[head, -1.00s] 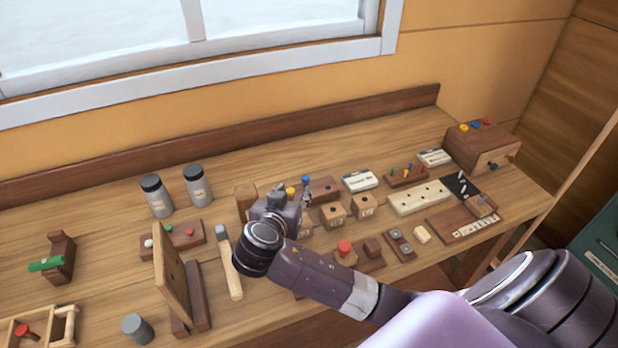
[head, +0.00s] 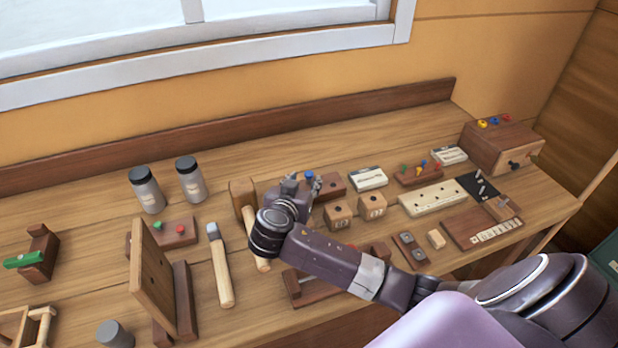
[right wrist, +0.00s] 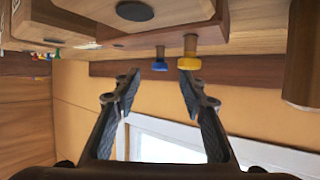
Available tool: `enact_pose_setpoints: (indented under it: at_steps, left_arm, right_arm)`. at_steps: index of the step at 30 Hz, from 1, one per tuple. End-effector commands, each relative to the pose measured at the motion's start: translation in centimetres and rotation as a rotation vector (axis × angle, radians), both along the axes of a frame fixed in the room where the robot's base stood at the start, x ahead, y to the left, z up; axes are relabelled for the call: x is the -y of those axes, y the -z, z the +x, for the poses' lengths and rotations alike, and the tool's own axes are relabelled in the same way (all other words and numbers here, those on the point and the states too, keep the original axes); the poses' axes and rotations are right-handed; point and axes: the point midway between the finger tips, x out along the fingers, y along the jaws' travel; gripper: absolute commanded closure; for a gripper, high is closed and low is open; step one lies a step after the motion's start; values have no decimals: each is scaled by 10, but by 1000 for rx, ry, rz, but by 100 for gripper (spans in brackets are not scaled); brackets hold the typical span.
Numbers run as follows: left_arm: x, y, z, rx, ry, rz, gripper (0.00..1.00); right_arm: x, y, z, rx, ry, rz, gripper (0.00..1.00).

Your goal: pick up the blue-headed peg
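The blue-headed peg (head: 309,175) stands upright in a dark wooden block (head: 331,187) in the middle of the bench. In the right wrist view, which looks upside down, its blue head (right wrist: 160,65) lies between the fingertips, with a yellow-headed peg (right wrist: 189,62) close beside it near one finger. My right gripper (head: 305,187) is at the block, beside the blue head. In its wrist view the fingers (right wrist: 160,84) are spread with nothing held. The yellow peg is hidden behind my gripper in the head view. My left gripper is out of view.
Wooden cubes (head: 338,214) stand just right of my gripper. A board with coloured pegs (head: 419,174) and a box with coloured knobs (head: 500,147) are farther right. Grey jars (head: 191,180) stand at the back left.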

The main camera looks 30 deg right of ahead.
Motion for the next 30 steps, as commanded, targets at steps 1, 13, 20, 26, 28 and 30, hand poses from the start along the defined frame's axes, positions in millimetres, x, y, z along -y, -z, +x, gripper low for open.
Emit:
enact_pose_setpoints:
  at_steps: [1,13,20,26,28,30]
  left_arm:
    - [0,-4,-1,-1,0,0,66]
    - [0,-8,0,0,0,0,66]
    - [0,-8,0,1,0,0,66]
    - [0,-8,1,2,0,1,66]
    - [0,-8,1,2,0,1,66]
    - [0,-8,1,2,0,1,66]
  right_arm:
    - [8,1,5,-2,3,-6,62]
    - [25,14,22,-1,0,0,62]
    - [25,14,22,-2,1,0,78]
    - [25,14,22,-2,1,0,91]
    - [25,14,22,-2,1,0,91]
    - [25,14,22,-2,1,0,91]
